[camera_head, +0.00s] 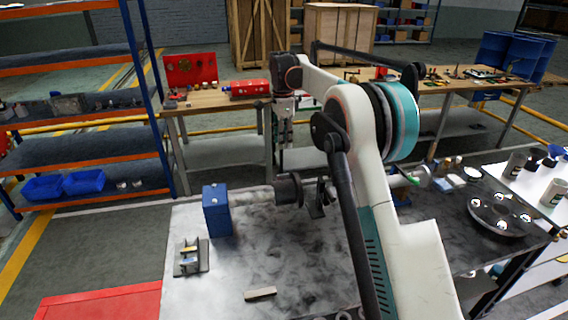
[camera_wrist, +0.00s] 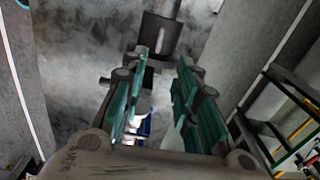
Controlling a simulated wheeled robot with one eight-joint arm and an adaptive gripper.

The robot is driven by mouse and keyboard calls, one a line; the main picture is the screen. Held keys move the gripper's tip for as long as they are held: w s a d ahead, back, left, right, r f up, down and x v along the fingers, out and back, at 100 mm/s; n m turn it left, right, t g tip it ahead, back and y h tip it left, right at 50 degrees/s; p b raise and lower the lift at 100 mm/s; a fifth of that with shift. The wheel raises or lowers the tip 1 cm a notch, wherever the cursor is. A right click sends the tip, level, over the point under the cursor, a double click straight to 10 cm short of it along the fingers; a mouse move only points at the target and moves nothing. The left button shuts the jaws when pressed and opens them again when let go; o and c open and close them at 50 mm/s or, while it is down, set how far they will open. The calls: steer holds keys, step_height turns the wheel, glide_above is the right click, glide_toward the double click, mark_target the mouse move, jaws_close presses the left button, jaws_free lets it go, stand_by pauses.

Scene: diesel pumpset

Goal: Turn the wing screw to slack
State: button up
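I cannot pick out the wing screw for certain in either view. A grey bench top (camera_head: 235,280) carries a blue block (camera_head: 217,210) with a pale horizontal cylinder and a dark round part (camera_head: 288,190) to its right. A small bracket fixture (camera_head: 190,258) with upright pieces stands at the bench's left. My gripper (camera_head: 281,168) hangs pointing down above and behind the dark round part. In the wrist view my gripper (camera_wrist: 164,58) has its teal-padded fingers apart, with no object clearly held between them. A dark cylinder (camera_wrist: 159,35) shows beyond the fingertips.
A small flat bar (camera_head: 260,294) lies on the front of the bench. A round dark tray (camera_head: 499,214) with shiny domed pieces is at the right. Blue-framed shelves (camera_head: 85,105) stand left, and a wooden workbench (camera_head: 215,101) stands behind. My arm hides part of the bench's middle.

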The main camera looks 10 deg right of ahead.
mark_target(283, 178)
step_height(283, 178, down, 14)
steer(key=shift+r+b, duration=0.1)
steer(key=shift+b, duration=1.05)
jaws_close()
